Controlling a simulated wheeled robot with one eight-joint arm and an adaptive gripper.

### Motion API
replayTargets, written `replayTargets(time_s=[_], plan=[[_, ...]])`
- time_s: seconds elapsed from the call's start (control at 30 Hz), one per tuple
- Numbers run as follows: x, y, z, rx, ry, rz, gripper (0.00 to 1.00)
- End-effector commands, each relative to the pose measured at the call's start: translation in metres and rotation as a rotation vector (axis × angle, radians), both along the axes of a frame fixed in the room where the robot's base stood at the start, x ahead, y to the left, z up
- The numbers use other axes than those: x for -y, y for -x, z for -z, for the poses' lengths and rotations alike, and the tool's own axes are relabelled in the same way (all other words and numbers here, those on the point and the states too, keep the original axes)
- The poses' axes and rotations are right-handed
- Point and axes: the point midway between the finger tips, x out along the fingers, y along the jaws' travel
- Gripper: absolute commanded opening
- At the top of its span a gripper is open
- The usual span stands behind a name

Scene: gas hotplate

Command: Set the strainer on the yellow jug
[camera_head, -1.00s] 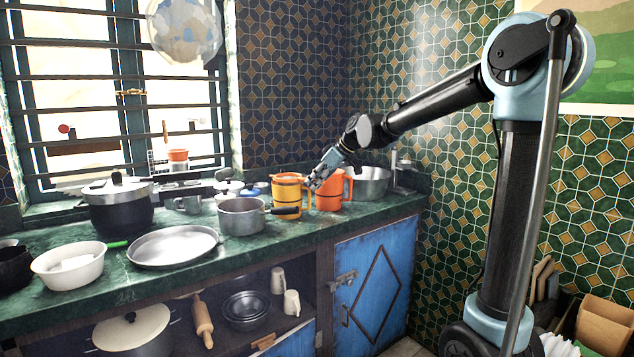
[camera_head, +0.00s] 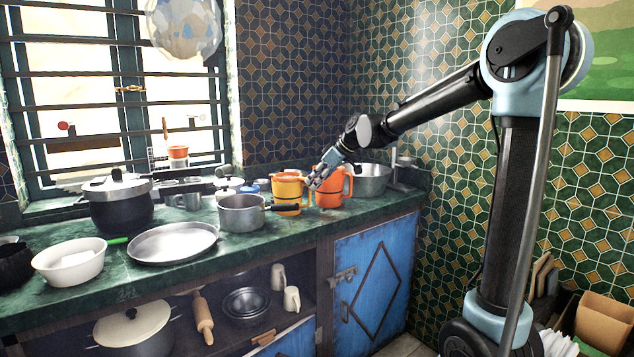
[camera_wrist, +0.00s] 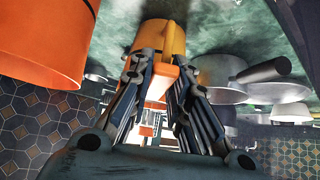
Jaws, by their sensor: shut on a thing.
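The yellow jug (camera_head: 288,188) stands upright on the counter beside the orange jug; it also shows in the wrist view (camera_wrist: 152,36). My gripper (camera_head: 317,182) is at the upper right side of the yellow jug, between the two jugs.
The orange jug (camera_head: 330,188) stands close on the right, also large in the wrist view (camera_wrist: 40,40). A saucepan (camera_head: 242,215) points its dark handle at the yellow jug. A metal basin (camera_head: 373,181) is behind right. A flat pan (camera_head: 172,245) lies farther left.

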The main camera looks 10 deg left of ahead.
Motion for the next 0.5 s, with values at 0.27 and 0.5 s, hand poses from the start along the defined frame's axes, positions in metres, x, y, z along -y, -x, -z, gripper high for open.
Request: replayTargets(time_s=[0.27, 0.5], plan=[[0.0000, 0.0000, 0.0006, 0.000, 0.000, 0.000, 0.41], [0.0007, 0.0002, -0.0003, 0.000, 0.000, 0.000, 0.41]])
